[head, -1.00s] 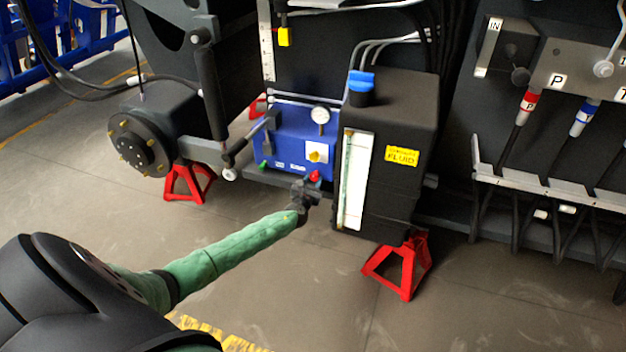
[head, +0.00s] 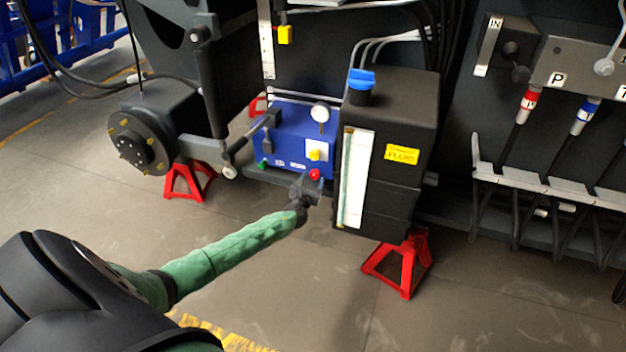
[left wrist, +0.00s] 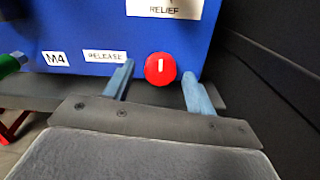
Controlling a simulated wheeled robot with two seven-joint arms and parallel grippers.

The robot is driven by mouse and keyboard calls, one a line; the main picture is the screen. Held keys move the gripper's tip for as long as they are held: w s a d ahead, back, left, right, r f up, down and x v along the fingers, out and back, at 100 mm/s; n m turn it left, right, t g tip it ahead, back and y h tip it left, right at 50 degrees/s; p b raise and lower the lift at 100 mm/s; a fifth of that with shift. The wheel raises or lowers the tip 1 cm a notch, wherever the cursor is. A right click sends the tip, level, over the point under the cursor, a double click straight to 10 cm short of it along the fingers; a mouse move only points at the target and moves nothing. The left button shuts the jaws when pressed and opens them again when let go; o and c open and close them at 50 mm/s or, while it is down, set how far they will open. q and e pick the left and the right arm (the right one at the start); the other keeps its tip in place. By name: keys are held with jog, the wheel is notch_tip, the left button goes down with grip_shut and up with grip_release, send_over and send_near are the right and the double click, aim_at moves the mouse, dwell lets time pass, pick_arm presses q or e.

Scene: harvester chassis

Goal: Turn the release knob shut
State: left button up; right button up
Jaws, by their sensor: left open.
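The release knob (left wrist: 160,69) is round and red with a short white mark that stands close to upright. It sits low on the front of the blue block (head: 290,140), right of a RELEASE label (left wrist: 104,56). The knob also shows in the head view (head: 314,175). My left gripper (left wrist: 158,85) is open, with one finger on each side of the knob in the wrist view. The fingers look apart from the knob; how far they reach along it I cannot tell. In the head view the left gripper (head: 308,187) is just below the knob. My right gripper is not in view.
A black fluid tank (head: 400,130) with a blue cap stands close on the right of the block. A gauge (head: 320,113) and a yellow knob (head: 315,155) are above the red knob. A green knob (left wrist: 10,64) is at left. Red stands (head: 400,265) are below.

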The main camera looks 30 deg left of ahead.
pick_arm(q)
jog(key=v, duration=0.7)
dwell(0.5)
